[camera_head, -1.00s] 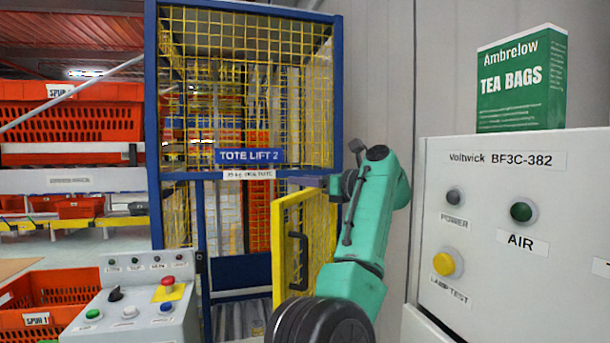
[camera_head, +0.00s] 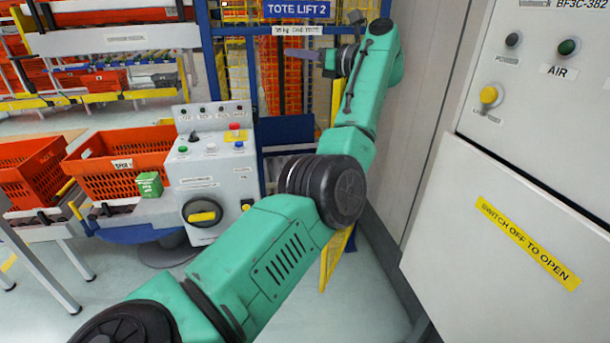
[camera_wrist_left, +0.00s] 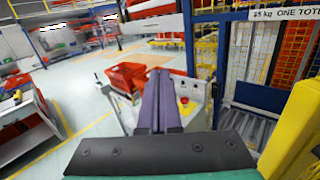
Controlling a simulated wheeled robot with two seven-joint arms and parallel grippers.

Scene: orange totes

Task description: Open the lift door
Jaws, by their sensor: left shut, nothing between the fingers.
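The lift door (camera_head: 337,258) is a yellow framed mesh panel on the tote lift (camera_head: 211,100). It stands swung outward from the lift's right side. In the head view my left arm hides most of it, including its dark handle. In the left wrist view the door (camera_wrist_left: 292,130) shows as a yellow edge at the right. The lift opening with its rollers (camera_wrist_left: 250,127) shows beside it. My left gripper (camera_head: 292,54) is shut and empty, pointing left in front of the lift, below its sign. Its purple fingers (camera_wrist_left: 158,78) are together in the left wrist view. My right gripper is out of view.
A grey control console (camera_head: 213,165) stands left of the lift opening, with orange totes (camera_head: 120,165) beside it. A white cabinet (camera_head: 500,220) stands close on the right. Racks fill the back left. Open floor (camera_wrist_left: 85,85) shows in the left wrist view.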

